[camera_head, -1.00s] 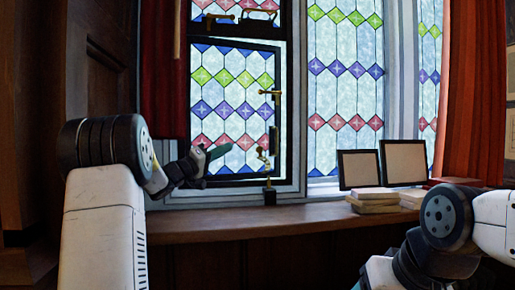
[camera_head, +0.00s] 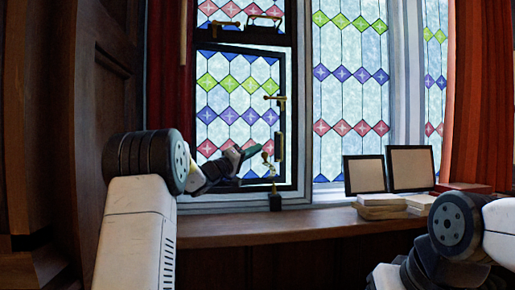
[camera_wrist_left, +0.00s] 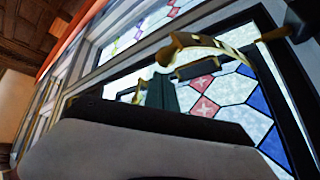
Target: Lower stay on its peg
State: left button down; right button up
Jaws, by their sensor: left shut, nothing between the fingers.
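The black-framed leaded casement (camera_head: 283,85) stands slightly ajar. Brass fittings show along its right side: a handle (camera_head: 273,98) and, lower down, an upright dark and brass piece (camera_head: 279,146) that may be the stay. A small brass piece (camera_head: 267,157) is just below left of it. A black block (camera_head: 275,202) sits on the sill beneath; I cannot make out the peg. My left gripper (camera_head: 251,152) is shut and empty, its tip just left of these fittings, with no clear contact. The left wrist view shows a curved brass bar (camera_wrist_left: 233,49) beyond the fingers. My right gripper is out of view.
The wooden sill (camera_head: 230,232) is mostly clear below the window. Two framed panels (camera_head: 411,168) and stacked pale books (camera_head: 381,206) stand at the right. Red curtains (camera_head: 476,100) hang at the sides. My right arm is low at the right.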

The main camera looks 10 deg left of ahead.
pick_arm(q)
jog(key=shift+s+d+f, duration=0.25)
jog(key=shift+s+f, duration=0.05)
jog(key=shift+f, duration=0.1)
jog(key=s+d+f+m+g+h, duration=0.1)
jog(key=s+f+m+h, duration=0.1)
jog(key=f, duration=0.5)
jog(key=shift+s+d+f+m, duration=0.15)
jog(key=shift+s+d+m, duration=0.25)
jog(key=shift+m, duration=0.5)
jog(key=shift+s+a, duration=0.1)
jog(key=shift+a, duration=0.05)
notch_tip(320, 180, up, 4)
jog(key=w+a, duration=0.1)
jog(key=a, duration=0.1)
jog(key=f+v, duration=0.1)
jog(key=v, duration=0.8)
jog(key=shift+f, duration=0.15)
